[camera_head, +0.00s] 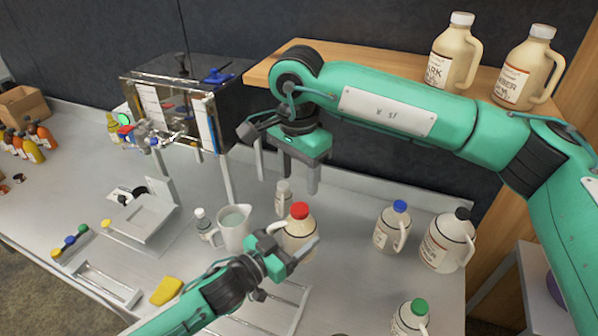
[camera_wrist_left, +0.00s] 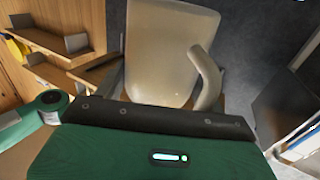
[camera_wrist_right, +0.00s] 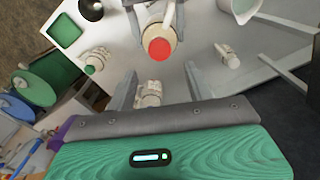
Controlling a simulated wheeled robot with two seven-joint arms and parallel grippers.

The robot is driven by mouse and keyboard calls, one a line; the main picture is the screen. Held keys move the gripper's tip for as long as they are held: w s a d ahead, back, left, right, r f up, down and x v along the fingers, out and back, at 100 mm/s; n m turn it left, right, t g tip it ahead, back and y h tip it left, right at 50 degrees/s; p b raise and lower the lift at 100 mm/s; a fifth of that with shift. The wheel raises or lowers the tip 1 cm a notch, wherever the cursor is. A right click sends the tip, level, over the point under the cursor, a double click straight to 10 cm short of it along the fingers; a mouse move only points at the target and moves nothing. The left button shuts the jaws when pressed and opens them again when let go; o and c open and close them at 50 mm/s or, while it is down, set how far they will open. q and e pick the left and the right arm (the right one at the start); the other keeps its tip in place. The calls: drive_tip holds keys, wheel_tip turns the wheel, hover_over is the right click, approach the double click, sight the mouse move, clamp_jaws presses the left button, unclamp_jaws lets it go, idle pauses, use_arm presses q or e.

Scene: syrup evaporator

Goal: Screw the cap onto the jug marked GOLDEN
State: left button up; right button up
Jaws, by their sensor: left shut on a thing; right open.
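A cream jug (camera_head: 298,228) with a label stands on the steel bench, with a red cap (camera_head: 299,210) on its mouth. Its label is too small and partly covered, so I cannot read GOLDEN on it. My left gripper (camera_head: 287,254) is shut on this jug from the front; the jug body and handle fill the left wrist view (camera_wrist_left: 168,50). My right gripper (camera_head: 298,172) is open and empty, above and behind the jug. The red cap also shows in the right wrist view (camera_wrist_right: 160,49), beyond the open fingers. I cannot tell how tight the cap sits.
Jugs with a blue cap (camera_head: 392,229), a black cap (camera_head: 447,243) and a green cap (camera_head: 410,318) stand to the right. A wooden shelf (camera_head: 345,58) with two jugs lies above, behind my right arm.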

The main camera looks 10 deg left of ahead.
sight(300, 208)
drive_tip(key=shift+f, duration=0.1)
drive_tip(key=shift+f, duration=3.9)
drive_tip(key=shift+c, duration=0.2)
drive_tip(key=c, duration=1)
drive_tip(key=shift+m, duration=0.8)
drive_tip(key=o, duration=1.2)
drive_tip(key=shift+c, duration=0.2)
drive_tip(key=shift+r, duration=0.1)
wheel_tip(300, 208, up, 12)
